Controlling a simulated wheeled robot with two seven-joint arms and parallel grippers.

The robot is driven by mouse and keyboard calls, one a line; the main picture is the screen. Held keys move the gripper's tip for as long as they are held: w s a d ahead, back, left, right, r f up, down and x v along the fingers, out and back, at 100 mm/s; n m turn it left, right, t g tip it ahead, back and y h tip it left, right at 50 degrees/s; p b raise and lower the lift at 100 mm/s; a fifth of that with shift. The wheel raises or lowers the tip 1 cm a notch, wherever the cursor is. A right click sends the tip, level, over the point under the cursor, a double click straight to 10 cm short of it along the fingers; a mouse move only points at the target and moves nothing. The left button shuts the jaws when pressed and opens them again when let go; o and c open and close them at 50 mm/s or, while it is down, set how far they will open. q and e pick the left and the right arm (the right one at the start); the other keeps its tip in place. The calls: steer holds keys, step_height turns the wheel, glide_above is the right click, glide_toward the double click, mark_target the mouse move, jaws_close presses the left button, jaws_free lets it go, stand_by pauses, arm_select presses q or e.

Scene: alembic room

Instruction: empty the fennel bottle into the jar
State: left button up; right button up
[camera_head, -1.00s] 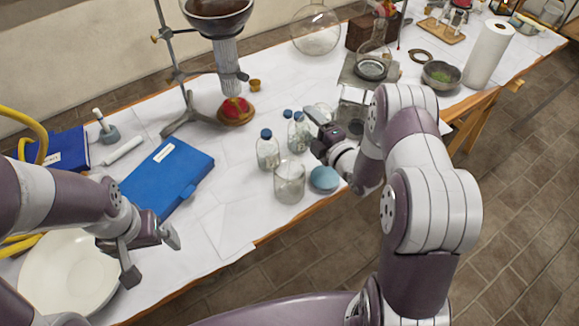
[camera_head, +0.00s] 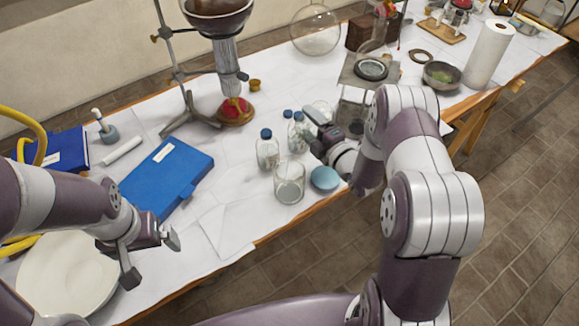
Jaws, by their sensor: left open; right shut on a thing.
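The jar (camera_head: 289,186) is an open clear glass cylinder standing upright near the table's front edge. Behind it stand small clear bottles with blue caps: one (camera_head: 267,153) on the left, and others (camera_head: 297,134) close together on the right. I cannot read their labels, so I cannot tell which is fennel. My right gripper (camera_head: 310,134) is low behind the jar's right side, shut on a bottle of the right-hand group; its arm hides part of the grip. My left gripper (camera_head: 151,258) is open and empty above the white bowl's right edge.
A round light-blue object (camera_head: 324,178) lies right of the jar. A blue case (camera_head: 168,176), a white bowl (camera_head: 62,272) and a retort stand (camera_head: 190,115) occupy the left. A metal stand (camera_head: 356,75) is behind my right arm. Clear white table lies left of the jar.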

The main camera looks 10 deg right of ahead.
mark_target(311, 122)
steer(key=shift+s+a+r+n+t+b, duration=0.1)
steer(key=shift+r+n+t+b, duration=0.4)
steer(key=shift+r+n+b, duration=0.5)
stand_by(3.4)
steer(key=shift+s+a+r+n+y+b, duration=0.1)
steer(key=shift+n+y+b, duration=0.3)
steer(key=shift+n+b, duration=0.4)
stand_by(0.5)
steer(key=shift+s+a+r+n+t+b, duration=0.15)
steer(key=shift+n+t+b, duration=0.15)
steer(key=shift+n+b, duration=0.3)
steer(key=shift+r, duration=0.2)
steer(key=shift+a+n+b, duration=0.1)
steer(key=shift+n+b, duration=0.5)
steer(key=shift+b, duration=0.2)
steer(key=shift+s+r+y, duration=0.1)
steer(key=shift+r+y, duration=0.05)
steer(key=shift+y, duration=0.15)
steer(key=shift+r, duration=0.1)
